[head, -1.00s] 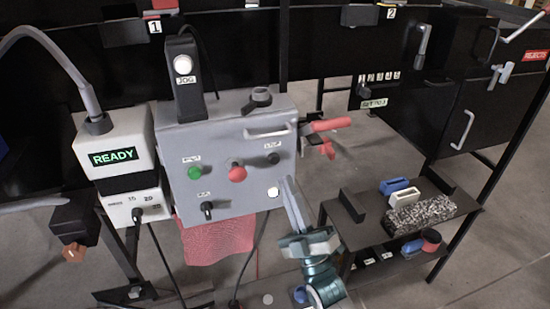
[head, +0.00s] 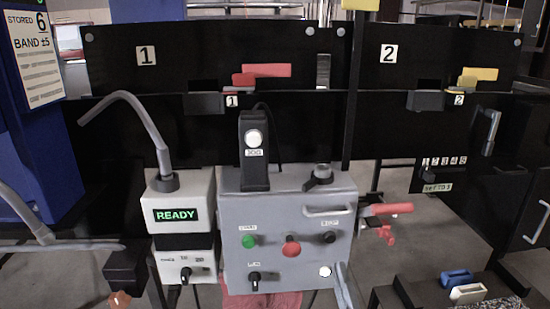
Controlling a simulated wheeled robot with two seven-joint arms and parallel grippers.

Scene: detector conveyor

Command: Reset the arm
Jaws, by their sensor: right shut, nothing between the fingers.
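A grey control box (head: 240,205) stands in the middle of the head view. My right gripper (head: 342,273) shows only as closed pale fingers at the bottom, just right of the white button. It looks shut and empty; I cannot tell whether it touches the box. The rest of this gripper is below the frame. My left gripper is not in view.
A black JOG pendant (head: 254,175) stands on the box. A READY display unit (head: 178,216) is at left. A red-handled clamp (head: 387,210) sticks out at right. A low shelf (head: 415,290) holds blue and white blocks. Black panels 1 and 2 stand behind.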

